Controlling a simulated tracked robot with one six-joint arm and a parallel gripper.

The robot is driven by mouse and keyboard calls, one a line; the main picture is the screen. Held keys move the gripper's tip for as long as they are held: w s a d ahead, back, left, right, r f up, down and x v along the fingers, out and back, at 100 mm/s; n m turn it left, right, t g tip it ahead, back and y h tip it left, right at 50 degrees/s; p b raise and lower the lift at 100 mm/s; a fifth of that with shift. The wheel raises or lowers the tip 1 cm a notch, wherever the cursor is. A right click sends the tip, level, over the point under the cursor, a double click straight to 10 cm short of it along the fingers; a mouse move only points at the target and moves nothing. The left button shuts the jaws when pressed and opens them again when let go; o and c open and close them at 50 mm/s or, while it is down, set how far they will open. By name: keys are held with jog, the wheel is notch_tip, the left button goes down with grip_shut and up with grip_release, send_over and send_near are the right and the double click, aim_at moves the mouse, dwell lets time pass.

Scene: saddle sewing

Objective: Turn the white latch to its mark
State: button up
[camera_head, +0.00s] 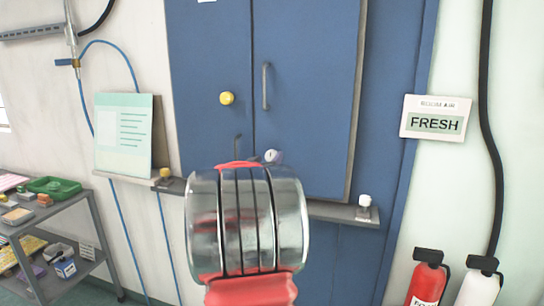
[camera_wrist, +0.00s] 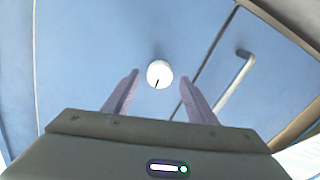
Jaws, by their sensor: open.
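The white latch (camera_wrist: 159,74) is a round white knob on a blue panel, with a short dark line from near its middle toward its lower edge. In the wrist view, my gripper (camera_wrist: 159,79) has its two purple fingers apart, one on each side of the latch. Clear space shows between each finger and the latch; I cannot tell how far off the fingertips are in depth. In the head view a small white knob (camera_head: 270,156) shows just above my arm, which hides most of the gripper. I cannot make out the latch's mark.
The blue cabinet (camera_head: 305,60) has a yellow knob (camera_head: 227,98) and a bar handle (camera_head: 265,86). A grey ledge (camera_head: 330,211) crosses below, with a white-topped knob (camera_head: 364,201) at its right. A shelf cart (camera_head: 50,225) stands left; a red extinguisher (camera_head: 427,282) stands right.

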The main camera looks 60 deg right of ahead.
aim_at(270, 157)
jog(key=shift+w+d, duration=0.2)
jog(key=shift+d, duration=0.85)
jog(key=shift+w+d, duration=0.15)
jog(key=shift+d, duration=0.85)
jog(key=shift+c, duration=0.6)
jog(key=c, duration=0.9)
jog(key=shift+d, duration=0.1)
jog(key=shift+c, duration=0.2)
